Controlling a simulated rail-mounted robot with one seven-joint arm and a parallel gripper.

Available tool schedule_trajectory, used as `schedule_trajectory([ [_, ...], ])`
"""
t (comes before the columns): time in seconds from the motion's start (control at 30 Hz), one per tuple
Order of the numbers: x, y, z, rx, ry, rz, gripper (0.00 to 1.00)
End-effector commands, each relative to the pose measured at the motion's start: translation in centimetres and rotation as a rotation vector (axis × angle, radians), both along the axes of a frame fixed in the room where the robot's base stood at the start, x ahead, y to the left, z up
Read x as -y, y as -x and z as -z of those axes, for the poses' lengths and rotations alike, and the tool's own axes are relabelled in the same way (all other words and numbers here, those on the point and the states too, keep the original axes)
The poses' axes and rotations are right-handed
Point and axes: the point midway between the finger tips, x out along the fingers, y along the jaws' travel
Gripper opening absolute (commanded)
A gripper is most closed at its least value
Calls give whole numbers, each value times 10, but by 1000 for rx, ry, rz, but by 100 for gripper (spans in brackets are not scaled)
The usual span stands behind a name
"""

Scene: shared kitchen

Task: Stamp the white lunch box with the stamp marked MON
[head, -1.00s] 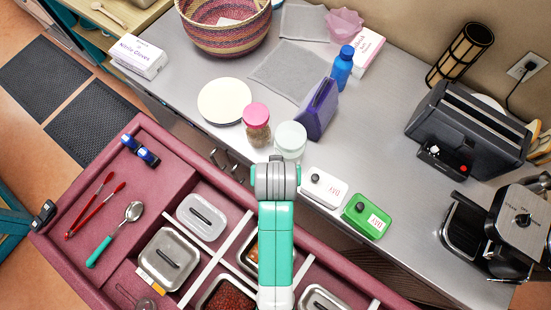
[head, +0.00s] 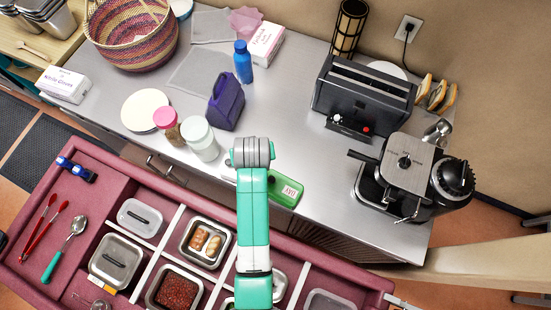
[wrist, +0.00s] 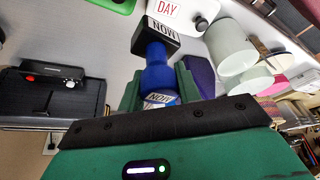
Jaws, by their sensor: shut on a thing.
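My gripper (wrist: 160,92) is shut on a blue stamp (wrist: 157,70) with a black head and a label reading MON. The stamp's head points toward the white lunch box (wrist: 206,9), which shows at the top of the wrist view with a DAY label and a black knob. I cannot tell how large the gap between them is. In the head view my arm covers the gripper, the held stamp and nearly all of the white lunch box. The green lunch box (head: 287,190) stands on the counter right beside my arm, also with a label.
A toaster (head: 362,95) and a coffee machine (head: 405,175) stand to the right. More blue stamps (head: 76,169) lie in the open drawer.

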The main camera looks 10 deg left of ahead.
Motion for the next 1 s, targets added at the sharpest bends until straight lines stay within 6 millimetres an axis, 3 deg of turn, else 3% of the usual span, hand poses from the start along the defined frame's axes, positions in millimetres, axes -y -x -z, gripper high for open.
schedule_trajectory([
  [0.2, -30, -7, -6, 0, -1, -79, 0],
  [0.47, -32, -7, 0, 1, -1, -84, 0],
  [1.0, -32, -7, 57, 1, -1, -82, 0],
])
